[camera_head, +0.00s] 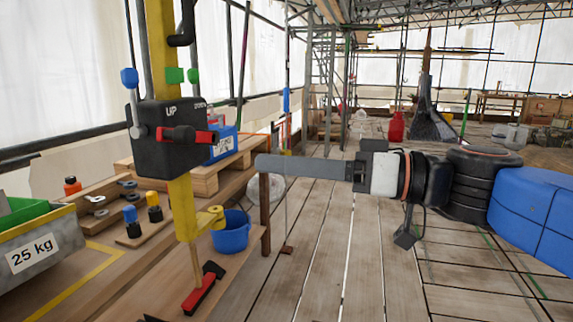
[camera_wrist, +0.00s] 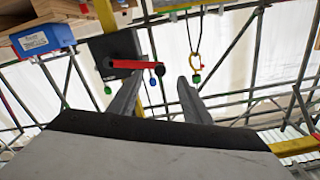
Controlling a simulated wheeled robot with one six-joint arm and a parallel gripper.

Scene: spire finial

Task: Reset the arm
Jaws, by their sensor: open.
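My gripper (camera_head: 259,163) reaches in from the right in the head view, roughly level and pointing left. Its fingers overlap there and look like one grey bar. In the wrist view the two grey fingers (camera_wrist: 161,78) stand apart with nothing between them. A black box (camera_head: 165,147) marked "UP" sits on a yellow post, left of my fingertips, with a clear gap in the picture. The red lever (camera_head: 187,136) on its front lies about level. In the wrist view the red lever (camera_wrist: 130,63) shows beyond the fingers, up and to the left.
A wooden bench (camera_head: 170,285) carries a blue bucket (camera_head: 231,232), a red-and-black tool (camera_head: 202,291) and a grey bin (camera_head: 32,250) marked "25 kg". A blue box (camera_head: 222,146) stands behind the black box. The plank floor (camera_head: 345,255) below my arm is mostly clear.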

